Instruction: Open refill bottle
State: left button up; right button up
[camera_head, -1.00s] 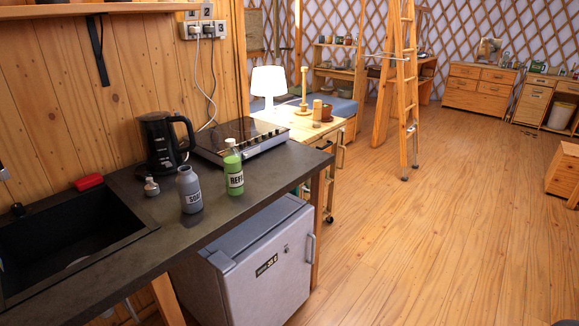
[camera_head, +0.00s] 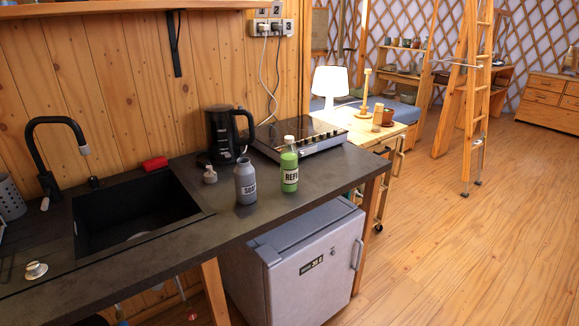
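The refill bottle (camera_head: 289,166) is green with a white cap (camera_head: 289,139) on its top and a label that reads "REFI". It stands upright on the dark countertop, close to the counter's front edge. A grey bottle labelled "SOAP" (camera_head: 245,182) stands upright just left of it, its top looking open. A small grey pump top (camera_head: 210,175) lies on the counter left of the grey bottle. Neither of my grippers shows in the head view.
A black kettle (camera_head: 223,135) and a cooktop (camera_head: 298,138) stand behind the bottles. The sink (camera_head: 128,213) with a black faucet (camera_head: 58,150) is at the left. A small grey fridge (camera_head: 300,262) is under the counter.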

aim_at(288, 153)
jog(key=u, duration=0.35)
jog(key=i+l+u, duration=0.1)
jog(key=u, duration=0.25)
jog(key=l+u, duration=0.2)
jog(key=u, duration=0.15)
jog(key=i+l+u, duration=0.1)
jog(key=l+u, duration=0.15)
jog(key=l, duration=0.15)
jog(key=l+u, duration=0.5)
jog(key=l, duration=2.05)
